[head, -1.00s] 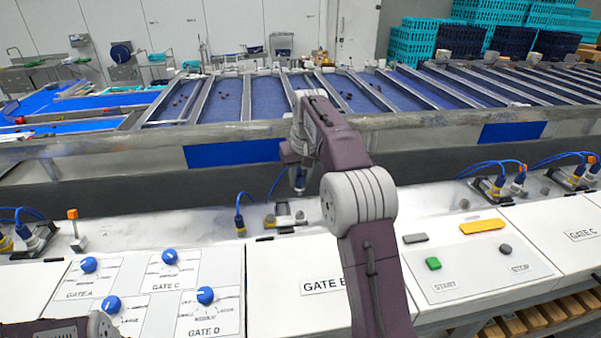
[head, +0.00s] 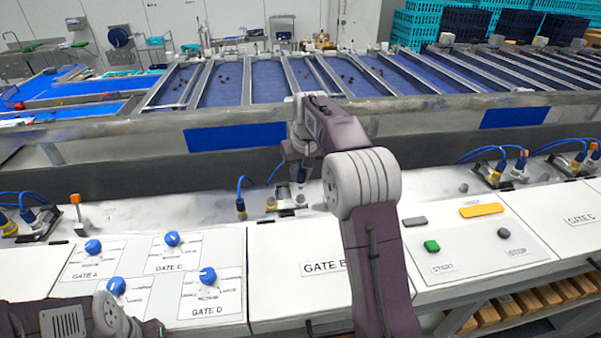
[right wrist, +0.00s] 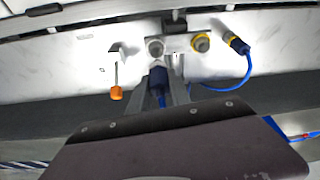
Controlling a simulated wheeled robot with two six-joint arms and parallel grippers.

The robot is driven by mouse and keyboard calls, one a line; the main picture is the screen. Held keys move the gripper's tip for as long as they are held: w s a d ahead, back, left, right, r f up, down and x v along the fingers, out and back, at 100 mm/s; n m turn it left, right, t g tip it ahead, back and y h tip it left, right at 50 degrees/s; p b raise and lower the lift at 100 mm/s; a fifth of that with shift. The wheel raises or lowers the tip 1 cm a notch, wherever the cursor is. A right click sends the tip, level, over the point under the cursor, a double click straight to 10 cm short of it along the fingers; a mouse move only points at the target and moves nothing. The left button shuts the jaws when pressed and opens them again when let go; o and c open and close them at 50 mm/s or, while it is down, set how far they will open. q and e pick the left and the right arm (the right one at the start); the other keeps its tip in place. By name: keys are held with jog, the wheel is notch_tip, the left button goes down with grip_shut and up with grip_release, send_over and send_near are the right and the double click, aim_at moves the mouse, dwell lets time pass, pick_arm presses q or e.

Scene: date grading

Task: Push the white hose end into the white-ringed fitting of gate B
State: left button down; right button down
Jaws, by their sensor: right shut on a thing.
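My right gripper (right wrist: 165,92) is shut on the blue hose end (right wrist: 157,84), which has a pale tip. In the right wrist view the tip points at the white-ringed fitting (right wrist: 155,46) and sits just short of it or at its mouth; I cannot tell if they touch. Next to that fitting is a yellow-ringed fitting (right wrist: 200,42). In the head view my right gripper (head: 297,174) is over the gate B fitting block (head: 284,207), behind the GATE B panel (head: 290,255), and hides part of it. Of my left arm only links show at the bottom left.
A second blue hose with a yellow-ringed end (head: 240,209) stands left of the block; it also shows in the right wrist view (right wrist: 237,43). An orange-tipped lever (right wrist: 116,92) is beside the fittings. Control panels with blue knobs (head: 172,239) and buttons lie in front.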

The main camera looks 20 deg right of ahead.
aim_at(303, 185)
jog(key=shift+f, duration=0.15)
dwell(0.3)
jog(key=shift+f+b, duration=0.8)
jog(key=shift+f, duration=0.15)
jog(key=shift+f, duration=0.2)
dwell(0.5)
jog(key=shift+f+b, duration=0.4)
jog(key=shift+f, duration=0.6)
dwell(0.7)
jog(key=shift+s+f+b, duration=0.4)
jog(key=shift+f+b, duration=0.05)
jog(key=shift+f, duration=0.2)
dwell(0.4)
jog(key=c, duration=2.1)
grip_release()
jog(key=shift+c, duration=0.2)
